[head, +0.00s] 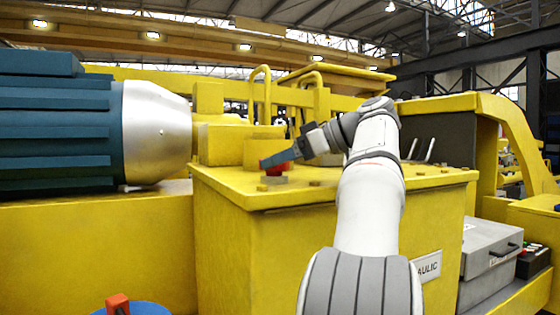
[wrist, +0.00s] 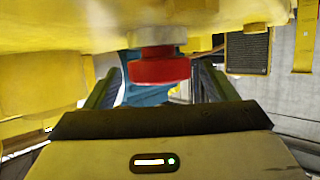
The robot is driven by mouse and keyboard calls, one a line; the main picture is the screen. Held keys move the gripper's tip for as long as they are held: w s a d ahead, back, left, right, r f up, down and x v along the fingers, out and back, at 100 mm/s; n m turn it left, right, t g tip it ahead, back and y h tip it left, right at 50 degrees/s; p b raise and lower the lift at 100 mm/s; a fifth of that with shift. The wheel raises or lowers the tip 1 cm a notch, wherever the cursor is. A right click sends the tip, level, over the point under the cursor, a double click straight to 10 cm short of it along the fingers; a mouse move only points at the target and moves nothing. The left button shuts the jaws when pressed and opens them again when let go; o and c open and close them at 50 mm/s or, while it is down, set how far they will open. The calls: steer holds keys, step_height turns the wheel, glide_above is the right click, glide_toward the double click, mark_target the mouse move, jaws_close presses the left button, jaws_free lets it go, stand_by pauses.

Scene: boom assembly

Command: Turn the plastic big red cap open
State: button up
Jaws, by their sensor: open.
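The big red cap (head: 279,169) sits on a short grey neck (head: 273,180) on top of the yellow hydraulic tank (head: 320,184). My gripper (head: 275,160) is at the cap, reaching in from the right, and its fingers hide part of the cap. In the wrist view, the picture is upside down and the red cap (wrist: 160,72) hangs below the grey neck (wrist: 158,38). My open gripper (wrist: 155,85) has one dark finger on each side of the cap. A gap shows at the left of the cap and a narrower one at the right.
A large blue motor with a silver end (head: 157,133) lies to the left. Small bolts and two thin levers (head: 429,149) stand on the tank's right side.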

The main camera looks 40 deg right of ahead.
steer(key=v, duration=0.7)
steer(key=shift+s+d, duration=0.15)
steer(key=shift+s, duration=0.05)
